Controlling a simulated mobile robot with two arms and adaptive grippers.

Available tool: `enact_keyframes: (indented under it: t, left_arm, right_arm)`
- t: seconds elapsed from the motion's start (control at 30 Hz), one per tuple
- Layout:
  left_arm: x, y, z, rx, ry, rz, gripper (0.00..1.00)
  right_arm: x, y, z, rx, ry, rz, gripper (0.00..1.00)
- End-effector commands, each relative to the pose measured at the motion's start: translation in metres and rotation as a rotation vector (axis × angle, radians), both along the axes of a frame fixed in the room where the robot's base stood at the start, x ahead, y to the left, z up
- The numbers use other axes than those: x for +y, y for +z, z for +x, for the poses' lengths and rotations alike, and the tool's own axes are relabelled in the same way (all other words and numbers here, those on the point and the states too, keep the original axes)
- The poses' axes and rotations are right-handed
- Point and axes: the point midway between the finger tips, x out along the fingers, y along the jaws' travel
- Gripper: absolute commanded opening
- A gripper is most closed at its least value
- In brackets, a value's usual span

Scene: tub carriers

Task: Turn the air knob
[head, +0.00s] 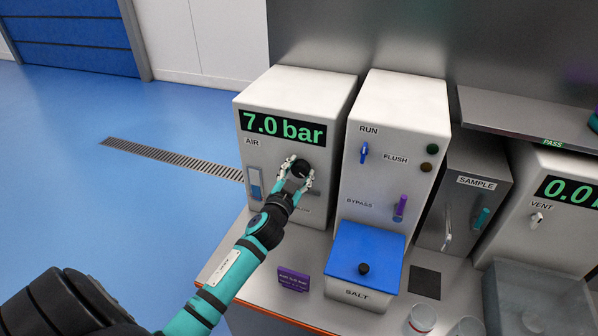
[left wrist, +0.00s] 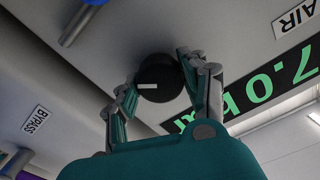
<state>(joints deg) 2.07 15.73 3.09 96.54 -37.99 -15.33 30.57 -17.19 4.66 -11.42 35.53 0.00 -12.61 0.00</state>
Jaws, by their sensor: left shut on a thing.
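The air knob (head: 301,169) is a round black knob on the front of the white AIR cabinet (head: 298,92). The cabinet's display (head: 283,128) reads 7.0 bar in green. My left gripper (head: 299,174) is at the knob with a finger on each side, shut on it. In the left wrist view the knob (left wrist: 158,80) shows a white mark on its face, between the two fingers of the gripper (left wrist: 160,85). The mark lies roughly level in that view. My right gripper is not in view.
To the right stands a white cabinet (head: 402,104) with RUN, FLUSH and BYPASS controls. A blue-lidded SALT box (head: 365,255) sits before it. A SAMPLE unit (head: 476,181) and a VENT cabinet (head: 538,170) stand further right. A purple sign (head: 293,279) is on the bench below my arm.

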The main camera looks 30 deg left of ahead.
Motion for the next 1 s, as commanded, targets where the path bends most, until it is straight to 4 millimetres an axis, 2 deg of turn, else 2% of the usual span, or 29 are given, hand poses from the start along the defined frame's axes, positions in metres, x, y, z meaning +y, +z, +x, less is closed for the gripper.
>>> enact_keyframes:
  t: [0.7, 1.0]
  left_arm:
    - [-0.0005, -0.0003, 0.0000, 0.156, -0.001, 0.653, 0.12]
    - [-0.0004, -0.0006, -0.0001, 0.207, -0.001, 0.857, 0.12]
  right_arm:
    - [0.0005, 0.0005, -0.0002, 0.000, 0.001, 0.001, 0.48]
    - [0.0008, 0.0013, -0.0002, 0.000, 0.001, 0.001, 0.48]
